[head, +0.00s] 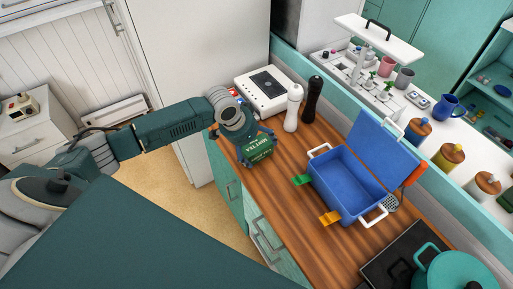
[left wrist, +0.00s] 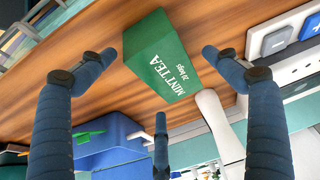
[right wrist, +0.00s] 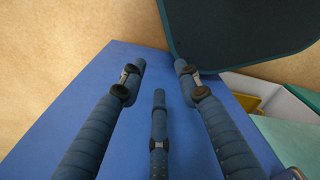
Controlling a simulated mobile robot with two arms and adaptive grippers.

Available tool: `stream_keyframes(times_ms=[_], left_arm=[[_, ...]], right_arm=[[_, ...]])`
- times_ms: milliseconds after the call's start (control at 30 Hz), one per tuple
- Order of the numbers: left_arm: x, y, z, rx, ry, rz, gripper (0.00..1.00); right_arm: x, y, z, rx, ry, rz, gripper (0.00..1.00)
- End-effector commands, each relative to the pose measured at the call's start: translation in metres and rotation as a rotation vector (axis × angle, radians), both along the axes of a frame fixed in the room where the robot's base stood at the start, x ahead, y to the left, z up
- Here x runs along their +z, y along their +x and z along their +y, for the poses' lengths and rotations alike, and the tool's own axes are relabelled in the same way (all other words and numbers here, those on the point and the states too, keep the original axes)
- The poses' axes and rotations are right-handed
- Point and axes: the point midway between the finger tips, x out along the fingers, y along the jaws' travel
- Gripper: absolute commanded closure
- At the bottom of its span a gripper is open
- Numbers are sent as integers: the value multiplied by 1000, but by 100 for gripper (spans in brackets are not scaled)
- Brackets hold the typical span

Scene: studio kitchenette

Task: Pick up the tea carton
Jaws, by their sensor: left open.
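The green tea carton (head: 258,150), lettered "MINT TEA", stands on the wooden counter (head: 300,232) near its front edge. My left gripper (head: 247,148) is at the carton, coming from the left and above. In the left wrist view the carton (left wrist: 165,62) lies between the spread blue fingers of the left gripper (left wrist: 160,60), with gaps on both sides. The left gripper is open and holds nothing. My right gripper (right wrist: 160,75) shows only in the right wrist view, its fingers spread and empty over a blue surface.
A blue open box (head: 345,185) with green and orange clips stands right of the carton. A white shaker (head: 293,108), a black mill (head: 312,100) and a white appliance (head: 265,90) stand behind. A teal pot (head: 455,270) is at the right front.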

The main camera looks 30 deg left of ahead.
Motion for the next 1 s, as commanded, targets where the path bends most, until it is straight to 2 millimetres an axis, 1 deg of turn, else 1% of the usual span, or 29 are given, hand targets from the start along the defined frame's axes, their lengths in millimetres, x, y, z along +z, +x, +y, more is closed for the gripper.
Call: stream_keyframes(times_ms=[33, 67, 100, 200, 300, 833, 867, 900, 967, 1000], left_arm=[[-4, 4, -2, 1, -1, 2, 11], [-8, 5, -3, 1, 0, 2, 11], [-14, 7, -4, 1, -2, 2, 11], [-24, 11, -5, 1, -1, 1, 11], [-29, 12, -5, -1, 1, -1, 11], [-31, 12, -5, -1, 0, 0, 11], [-31, 12, -5, -1, 1, -1, 15], [-31, 12, -5, -1, 1, -1, 23], [-31, 12, -5, -1, 1, -1, 35], [-31, 12, -5, -1, 1, -1, 43]], right_arm=[[7, 7, 0, 0, 0, -10, 67], [9, 10, 0, 0, 1, -15, 67], [9, 15, 1, 0, 2, -22, 67], [11, 21, 1, 0, 4, -32, 67], [11, 21, 2, 0, 4, -31, 67], [11, 9, 1, 1, 2, -14, 67], [11, 9, 1, 1, 2, -14, 67], [11, 9, 2, 1, 3, -14, 67], [11, 9, 2, 1, 3, -14, 67], [11, 9, 2, 1, 3, -15, 67]])
